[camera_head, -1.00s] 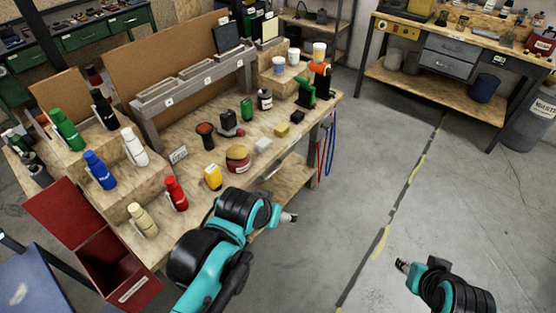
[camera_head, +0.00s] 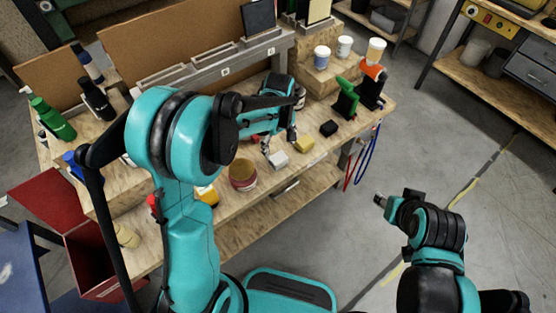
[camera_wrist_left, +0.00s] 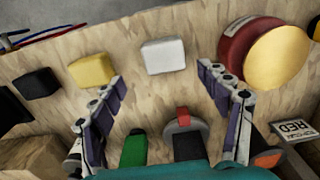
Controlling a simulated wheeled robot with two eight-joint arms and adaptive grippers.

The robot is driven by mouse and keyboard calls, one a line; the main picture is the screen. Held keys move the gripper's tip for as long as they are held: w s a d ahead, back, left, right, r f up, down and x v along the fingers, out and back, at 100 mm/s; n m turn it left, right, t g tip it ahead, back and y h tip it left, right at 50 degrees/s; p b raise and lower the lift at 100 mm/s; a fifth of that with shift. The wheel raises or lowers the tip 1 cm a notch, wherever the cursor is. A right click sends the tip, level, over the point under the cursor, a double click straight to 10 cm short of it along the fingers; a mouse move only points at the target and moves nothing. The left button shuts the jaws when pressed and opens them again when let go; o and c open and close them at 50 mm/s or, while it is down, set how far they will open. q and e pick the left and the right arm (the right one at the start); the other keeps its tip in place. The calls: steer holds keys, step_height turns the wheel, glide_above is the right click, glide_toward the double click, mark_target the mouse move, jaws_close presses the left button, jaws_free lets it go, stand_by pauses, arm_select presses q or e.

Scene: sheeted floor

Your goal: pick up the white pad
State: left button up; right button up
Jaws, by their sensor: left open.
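The white pad (camera_head: 278,160) lies on the wooden bench top near its front edge, between a yellow block and a round container. In the left wrist view the white pad (camera_wrist_left: 163,56) is in full sight, a little beyond the fingertips and centred between them. My left gripper (camera_head: 278,143) hangs over the bench just behind the pad; in the left wrist view its two fingers (camera_wrist_left: 163,80) are spread wide with nothing between the tips. My right gripper (camera_head: 381,201) is off to the right over the floor, too small to tell if open or shut.
A yellow block (camera_head: 305,145) and a black block (camera_head: 328,128) lie to the right of the pad. A red round container with a yellow top (camera_head: 243,174) stands to its left. Green (camera_wrist_left: 134,148) and dark items sit below the fingers in the left wrist view.

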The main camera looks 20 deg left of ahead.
mark_target(278, 157)
arm_select(q)
steer(key=f, duration=0.2)
steer(key=f+b, duration=0.1)
steer(key=f, duration=0.1)
steer(key=s+f+b, duration=0.1)
steer(key=f, duration=0.1)
steer(key=shift+w+f, duration=0.15)
steer(key=shift+f, duration=0.15)
steer(key=shift+r, duration=0.1)
steer(key=c, duration=1.4)
steer(key=shift+o, duration=0.2)
steer(key=shift+r, duration=0.1)
